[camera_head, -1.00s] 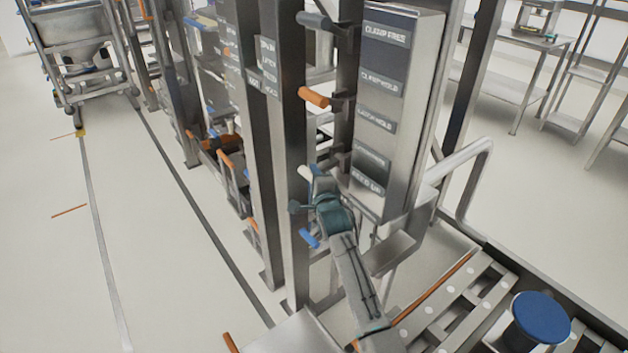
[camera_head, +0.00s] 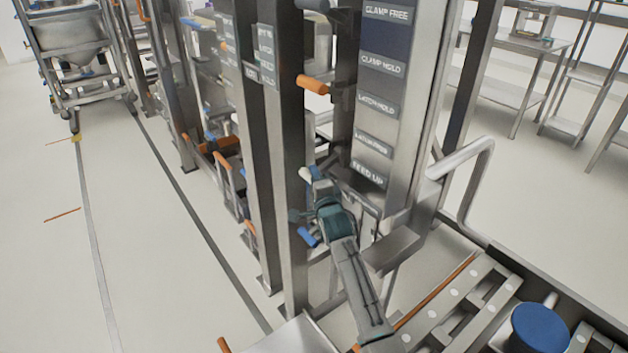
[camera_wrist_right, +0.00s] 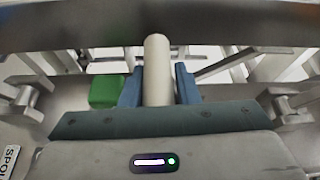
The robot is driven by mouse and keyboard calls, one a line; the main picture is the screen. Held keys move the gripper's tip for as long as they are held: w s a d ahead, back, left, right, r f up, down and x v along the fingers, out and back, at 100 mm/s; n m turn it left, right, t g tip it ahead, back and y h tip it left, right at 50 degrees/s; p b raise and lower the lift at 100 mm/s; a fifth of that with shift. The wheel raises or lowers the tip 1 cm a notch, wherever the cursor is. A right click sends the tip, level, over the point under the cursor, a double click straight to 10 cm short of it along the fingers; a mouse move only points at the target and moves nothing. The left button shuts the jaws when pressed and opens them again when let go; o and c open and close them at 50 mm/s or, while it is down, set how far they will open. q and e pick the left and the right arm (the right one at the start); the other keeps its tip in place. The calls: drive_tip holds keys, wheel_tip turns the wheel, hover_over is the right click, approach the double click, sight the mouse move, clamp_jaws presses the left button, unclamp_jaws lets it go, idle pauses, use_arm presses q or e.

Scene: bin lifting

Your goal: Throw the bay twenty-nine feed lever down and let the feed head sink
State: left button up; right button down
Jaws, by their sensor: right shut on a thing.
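My right gripper (camera_head: 308,184) is by the metal posts, low beside the label panel (camera_head: 385,100). In the right wrist view its two blue fingers (camera_wrist_right: 158,88) are shut on a pale, cream-coloured lever handle (camera_wrist_right: 157,62), one on each side. The handle's pale end (camera_head: 304,173) shows at the jaws in the head view. The panel carries several labels, the lowest reading FEED UP (camera_head: 369,173). I cannot read a bay number or make out the feed head. The lever's pivot is hidden by the gripper and posts. My left gripper is not in view.
Open floor lies left.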

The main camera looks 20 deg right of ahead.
drive_tip(key=shift+f, duration=0.35)
drive_tip(key=c, duration=1.4)
unclamp_jaws()
drive_tip(key=shift+d, duration=0.1)
drive_tip(key=shift+o, duration=1.3)
drive_tip(key=shift+d, duration=0.1)
drive_tip(key=shift+w+d, duration=0.1)
drive_tip(key=shift+d, duration=0.05)
drive_tip(key=shift+r, duration=0.1)
